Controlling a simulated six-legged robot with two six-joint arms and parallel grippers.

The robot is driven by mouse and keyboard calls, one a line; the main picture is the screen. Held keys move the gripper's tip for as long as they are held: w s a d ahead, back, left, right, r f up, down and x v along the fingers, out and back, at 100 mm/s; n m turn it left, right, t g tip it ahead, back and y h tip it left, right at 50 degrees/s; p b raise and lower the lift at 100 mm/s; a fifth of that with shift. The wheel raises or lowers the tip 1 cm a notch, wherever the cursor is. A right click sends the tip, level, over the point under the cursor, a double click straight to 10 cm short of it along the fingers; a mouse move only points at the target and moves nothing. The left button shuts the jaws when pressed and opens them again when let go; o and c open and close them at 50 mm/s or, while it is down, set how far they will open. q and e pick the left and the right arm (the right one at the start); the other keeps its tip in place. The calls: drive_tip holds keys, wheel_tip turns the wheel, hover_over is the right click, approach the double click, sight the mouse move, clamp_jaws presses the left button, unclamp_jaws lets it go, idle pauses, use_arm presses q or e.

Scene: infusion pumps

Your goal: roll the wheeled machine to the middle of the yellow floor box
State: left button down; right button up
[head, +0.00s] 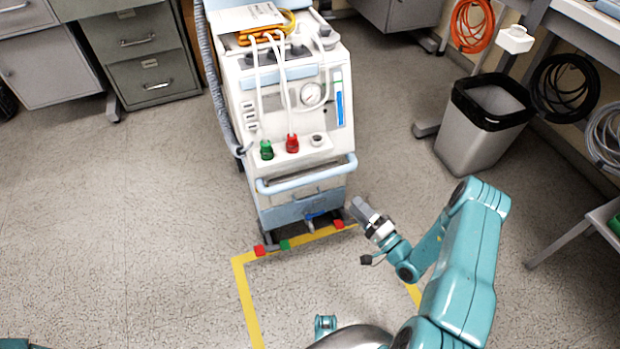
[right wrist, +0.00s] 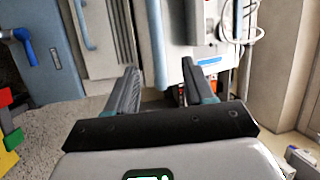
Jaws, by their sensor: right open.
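The wheeled machine (head: 300,110) is a tall white and light-blue unit with a gauge, hoses and a light-blue front handle (head: 308,175). It stands upright at the far edge of the yellow floor box (head: 246,300), its front casters by the far yellow line. My right gripper (head: 358,208) is open and empty, low in front of the machine's right front corner, below the handle. In the right wrist view the open jaws (right wrist: 160,70) face pale panels and a light-blue vertical bar, with nothing between them. My left gripper is not seen.
A grey bin (head: 475,140) with a black liner stands to the right of the machine. Grey drawer cabinets (head: 145,65) stand at the back left. A bench with hanging cables lines the right wall. The floor at left and inside the box is clear, apart from my arm over its right side.

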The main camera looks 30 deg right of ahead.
sight(308, 178)
drive_tip(key=shift+y, duration=0.6)
drive_tip(key=a+b+x, duration=0.1)
drive_tip(key=x, duration=0.4)
drive_tip(key=a+b+x, duration=0.1)
drive_tip(key=x, duration=0.5)
drive_tip(key=a+f+b+x, duration=0.1)
drive_tip(key=x, duration=0.4)
drive_tip(key=shift+w+a, duration=0.2)
drive_tip(key=shift+a, duration=0.15)
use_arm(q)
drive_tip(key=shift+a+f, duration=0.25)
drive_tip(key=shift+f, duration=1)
use_arm(e)
drive_tip(key=shift+w+r, duration=0.15)
drive_tip(key=shift+w, duration=0.35)
clamp_jaws()
